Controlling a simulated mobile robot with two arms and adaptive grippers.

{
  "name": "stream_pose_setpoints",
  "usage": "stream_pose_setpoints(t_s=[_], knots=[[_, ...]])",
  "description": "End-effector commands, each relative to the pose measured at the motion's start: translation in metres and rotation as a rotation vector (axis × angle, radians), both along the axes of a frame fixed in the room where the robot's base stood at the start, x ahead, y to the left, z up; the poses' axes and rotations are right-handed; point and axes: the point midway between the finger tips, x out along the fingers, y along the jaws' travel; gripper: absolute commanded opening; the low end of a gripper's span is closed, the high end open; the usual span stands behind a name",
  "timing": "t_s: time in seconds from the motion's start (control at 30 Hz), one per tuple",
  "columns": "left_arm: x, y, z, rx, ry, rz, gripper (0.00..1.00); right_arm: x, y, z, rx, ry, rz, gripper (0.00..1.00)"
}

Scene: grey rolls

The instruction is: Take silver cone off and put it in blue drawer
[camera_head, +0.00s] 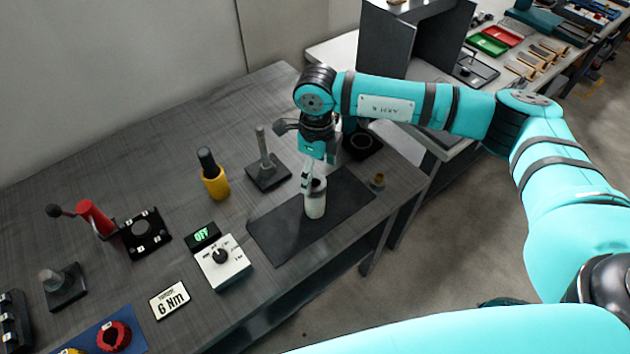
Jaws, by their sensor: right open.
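A whitish silver cylinder-like piece (315,202) with a darker top stands upright on the dark mat (268,228). I cannot tell whether it is the silver cone or what the cone sits on. My right gripper (309,179) is open and points down at the top of this piece. Its fingers partly hide the top, and I cannot tell whether they touch it. No blue drawer can be made out for certain. My left gripper is not in view.
On the bench stand a yellow-black tool (213,175), a post on a dark base (267,168), a white dial box (222,262), a "6 Nm" sign (170,300) and a red-handled tool (96,218). The bench's back left is clear.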

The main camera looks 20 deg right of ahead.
Motion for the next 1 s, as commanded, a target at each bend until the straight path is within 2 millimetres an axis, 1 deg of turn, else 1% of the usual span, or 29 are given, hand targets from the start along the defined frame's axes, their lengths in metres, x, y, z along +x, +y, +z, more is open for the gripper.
stream_pose_setpoints(t_s=[0.13, 0.2, 0.33, 0.4, 0.5, 0.6, 0.77, 0.87, 1.0], knots=[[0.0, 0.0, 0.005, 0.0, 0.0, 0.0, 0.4, 0.0, 0.001, -0.008, -0.001, 0.002, 0.0, 0.78], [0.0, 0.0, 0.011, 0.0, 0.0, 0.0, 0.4, 0.001, 0.002, -0.013, -0.001, 0.004, 0.0, 0.78], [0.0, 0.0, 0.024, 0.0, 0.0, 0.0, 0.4, 0.006, 0.005, -0.032, -0.001, 0.004, 0.0, 0.78], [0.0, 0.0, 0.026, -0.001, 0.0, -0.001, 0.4, 0.006, 0.005, -0.044, 0.0, 0.004, -0.001, 0.78], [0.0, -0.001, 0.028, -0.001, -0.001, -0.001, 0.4, 0.006, 0.005, -0.054, 0.0, 0.003, 0.0, 0.78], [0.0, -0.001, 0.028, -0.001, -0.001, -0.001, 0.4, 0.007, 0.005, -0.058, -0.001, 0.001, 0.0, 0.78], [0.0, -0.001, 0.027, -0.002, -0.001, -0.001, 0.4, 0.007, 0.005, -0.058, 0.0, 0.0, 0.0, 0.78], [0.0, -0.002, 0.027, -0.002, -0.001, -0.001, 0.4, 0.007, 0.005, -0.058, 0.0, 0.0, 0.0, 0.66], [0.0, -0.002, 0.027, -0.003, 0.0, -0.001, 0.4, 0.007, 0.005, -0.058, 0.001, 0.001, 0.0, 0.47]])
